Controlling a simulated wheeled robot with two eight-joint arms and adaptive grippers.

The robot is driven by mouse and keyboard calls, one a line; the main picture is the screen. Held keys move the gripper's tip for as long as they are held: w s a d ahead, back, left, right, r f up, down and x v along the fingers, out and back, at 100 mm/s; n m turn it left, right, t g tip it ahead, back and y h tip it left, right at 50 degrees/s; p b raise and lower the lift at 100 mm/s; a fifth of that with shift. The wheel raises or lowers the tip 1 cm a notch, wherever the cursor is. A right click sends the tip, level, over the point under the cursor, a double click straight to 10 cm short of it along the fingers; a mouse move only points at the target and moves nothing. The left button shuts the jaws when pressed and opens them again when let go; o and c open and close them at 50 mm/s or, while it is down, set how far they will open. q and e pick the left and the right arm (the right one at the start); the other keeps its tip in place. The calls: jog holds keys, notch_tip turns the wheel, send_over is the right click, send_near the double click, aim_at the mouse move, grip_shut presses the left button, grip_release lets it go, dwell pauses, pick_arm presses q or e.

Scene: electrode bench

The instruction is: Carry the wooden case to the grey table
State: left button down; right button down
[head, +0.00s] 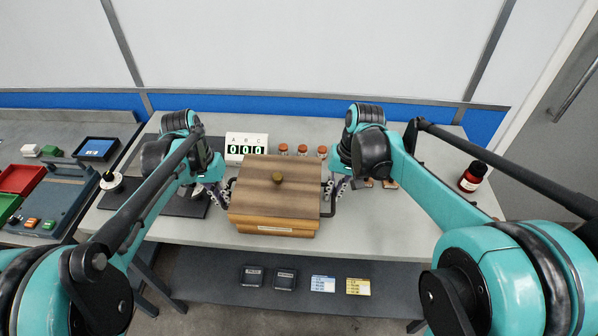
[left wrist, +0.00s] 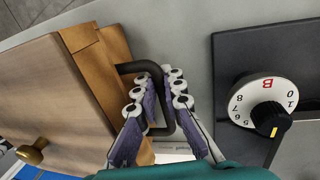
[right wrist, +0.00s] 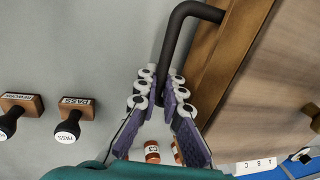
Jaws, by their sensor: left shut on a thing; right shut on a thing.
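The wooden case (head: 258,208) has a brown lid with a round brass knob and a dark bar handle on each side. It is level over the front part of the light grey bench (head: 375,225); I cannot tell whether it touches the top. My left gripper (head: 226,190) is shut on the left handle (left wrist: 132,68). My right gripper (head: 334,187) is shut on the right handle (right wrist: 172,45). Both wrist views show the fingers around the bars, beside the case walls. A second grey-topped table (head: 40,128) stands at the far left.
A counter display (head: 246,148) and several orange-capped bottles (head: 302,150) stand behind the case. A numbered dial (left wrist: 262,103) is beside my left gripper; two stamps (right wrist: 70,122) are beside my right.

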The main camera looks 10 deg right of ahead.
pick_arm(q)
jog(key=c, duration=2.1)
grip_release()
jog(key=shift+f, duration=0.1)
pick_arm(e)
jog(key=c, duration=2.1)
grip_release()
jog(key=shift+f, duration=0.1)
pick_arm(q)
jog(key=o, duration=0.5)
jog(key=shift+s, duration=0.1)
jog(key=shift+c, duration=0.2)
pick_arm(e)
jog(key=o, duration=0.4)
jog(key=shift+s, duration=0.1)
jog(key=shift+r, duration=0.2)
